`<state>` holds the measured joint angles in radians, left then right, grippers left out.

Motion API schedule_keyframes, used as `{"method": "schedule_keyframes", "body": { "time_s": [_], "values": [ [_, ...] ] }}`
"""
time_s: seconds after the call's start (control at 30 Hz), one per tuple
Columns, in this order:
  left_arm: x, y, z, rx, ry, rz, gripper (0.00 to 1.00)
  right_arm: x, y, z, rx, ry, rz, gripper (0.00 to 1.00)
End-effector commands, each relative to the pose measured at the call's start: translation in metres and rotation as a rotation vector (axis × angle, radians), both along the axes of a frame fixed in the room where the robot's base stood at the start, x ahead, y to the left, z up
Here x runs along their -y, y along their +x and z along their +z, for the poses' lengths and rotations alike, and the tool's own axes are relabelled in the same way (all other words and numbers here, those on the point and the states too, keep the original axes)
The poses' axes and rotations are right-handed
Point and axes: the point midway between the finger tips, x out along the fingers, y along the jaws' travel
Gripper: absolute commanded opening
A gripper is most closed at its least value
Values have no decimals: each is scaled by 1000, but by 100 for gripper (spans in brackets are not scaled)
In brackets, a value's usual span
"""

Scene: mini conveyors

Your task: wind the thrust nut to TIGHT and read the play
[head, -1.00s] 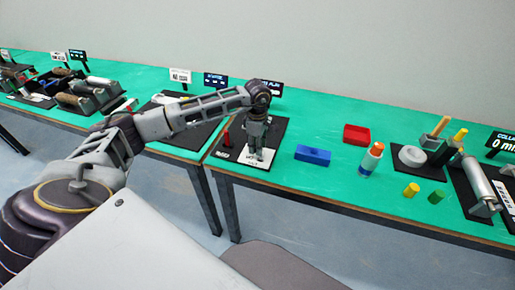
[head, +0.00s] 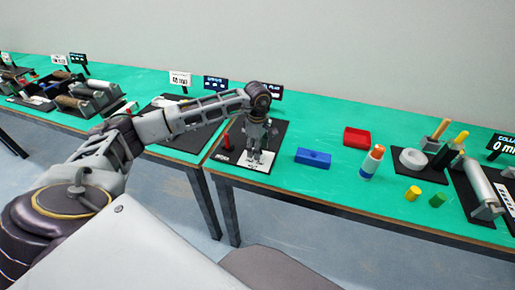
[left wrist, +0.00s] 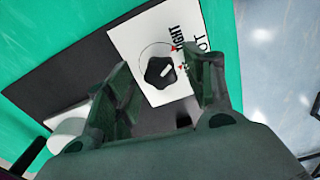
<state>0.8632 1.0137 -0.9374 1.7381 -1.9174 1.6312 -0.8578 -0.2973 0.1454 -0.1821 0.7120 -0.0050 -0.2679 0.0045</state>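The thrust nut (left wrist: 158,74) is a black lobed knob with a white pointer line, on a white card (left wrist: 125,40) lettered TIGHT. Small red marks sit on the card right of the knob; the line points roughly right and slightly up, towards them. My left gripper (head: 258,158) is over this card, pointing down. In the left wrist view its two fingers (left wrist: 162,85) are spread, with the knob showing between and beyond them. In the head view the knob is hidden by the gripper. The play sign (head: 275,91) is partly behind my wrist; its reading cannot be made out. My right gripper is out of view.
A red upright piece (head: 226,140) stands left of the gripper on the black base.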

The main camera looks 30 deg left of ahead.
Motion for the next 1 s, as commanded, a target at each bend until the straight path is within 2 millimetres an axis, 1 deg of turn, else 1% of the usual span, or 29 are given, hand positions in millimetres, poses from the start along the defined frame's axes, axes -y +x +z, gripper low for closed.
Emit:
{"method": "schedule_keyframes", "body": {
  "time_s": [0.13, 0.23, 0.37, 0.47, 0.67, 1.0],
  "values": [
    [0, 0, -1, -1, 0, 0, 53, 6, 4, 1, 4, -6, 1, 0],
    [0, 0, 0, -1, 0, 0, 53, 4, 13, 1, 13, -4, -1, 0],
    [0, 0, 3, -1, 0, 0, 53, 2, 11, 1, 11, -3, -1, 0],
    [0, 0, 9, -1, 1, 0, 53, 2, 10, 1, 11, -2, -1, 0],
    [0, 0, 31, 1, 0, 0, 53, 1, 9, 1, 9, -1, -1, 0],
    [0, 0, 82, 1, -1, 0, 53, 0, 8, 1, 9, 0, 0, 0]
  ]
}}
